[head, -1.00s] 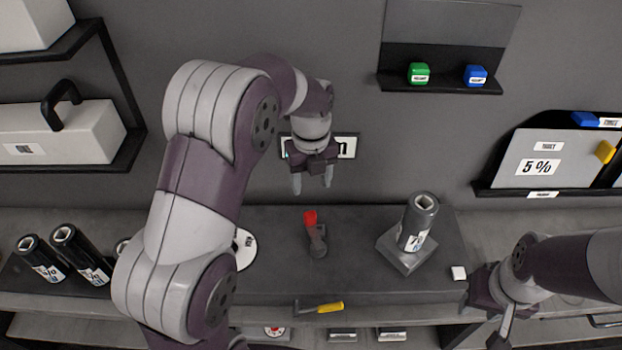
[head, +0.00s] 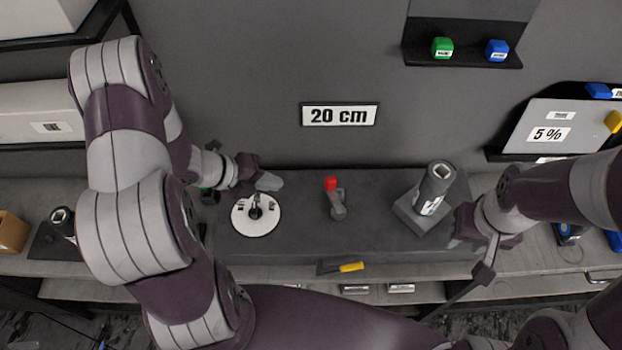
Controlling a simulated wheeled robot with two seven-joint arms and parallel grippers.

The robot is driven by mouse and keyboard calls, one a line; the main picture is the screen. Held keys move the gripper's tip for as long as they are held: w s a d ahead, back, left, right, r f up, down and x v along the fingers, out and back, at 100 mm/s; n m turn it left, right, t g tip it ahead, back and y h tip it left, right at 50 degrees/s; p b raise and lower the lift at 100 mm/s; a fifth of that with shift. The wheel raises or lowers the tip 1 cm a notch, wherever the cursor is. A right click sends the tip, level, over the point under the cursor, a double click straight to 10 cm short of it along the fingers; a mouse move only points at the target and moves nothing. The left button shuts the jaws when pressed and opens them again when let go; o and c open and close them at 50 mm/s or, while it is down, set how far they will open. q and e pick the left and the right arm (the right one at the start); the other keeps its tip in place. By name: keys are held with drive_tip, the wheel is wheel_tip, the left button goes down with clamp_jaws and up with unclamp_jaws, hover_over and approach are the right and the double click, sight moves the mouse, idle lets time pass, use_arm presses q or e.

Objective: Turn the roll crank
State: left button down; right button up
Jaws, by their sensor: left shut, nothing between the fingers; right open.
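A small dark grey lever with a red knob (head: 331,184) stands upright near the middle of the dark bench; it looks like a crank. A white round dial with a dark pointer (head: 256,214) lies to the left of the lever. My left gripper (head: 270,182) is shut and empty, just behind the dial and left of the red knob, apart from the knob. My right gripper (head: 470,258) is open and empty, in front and right of the roll.
A yellow-handled tool (head: 350,267) lies at the bench's front edge. A green block (head: 442,48) and a blue block (head: 497,50) sit on a wall shelf. The bench between lever and roll is clear.

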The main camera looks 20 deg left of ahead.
sight(325, 185)
use_arm(q)
drive_tip(key=x, duration=0.4)
drive_tip(key=p+x, duration=0.1)
drive_tip(key=x, duration=0.3)
drive_tip(key=shift+w+a+f, duration=0.1)
drive_tip(key=shift+a+f, duration=0.15)
drive_tip(key=w+d+p, duration=0.1)
drive_tip(key=w+d, duration=0.1)
drive_tip(key=d, duration=0.1)
drive_tip(key=shift+w+d+f+p, duration=0.1)
drive_tip(key=shift+d+f+p, duration=0.1)
drive_tip(key=shift+p, duration=0.2)
drive_tip(key=shift+w+d+f, duration=0.1)
drive_tip(key=shift+w+d, duration=0.1)
drive_tip(key=shift+w, duration=0.05)
use_arm(e)
drive_tip(key=r, duration=0.1)
drive_tip(key=a+r, duration=0.1)
drive_tip(key=r, duration=0.1)
drive_tip(key=shift+r, duration=0.1)
use_arm(q)
drive_tip(key=shift+d, duration=0.1)
use_arm(e)
drive_tip(key=shift+d, duration=0.15)
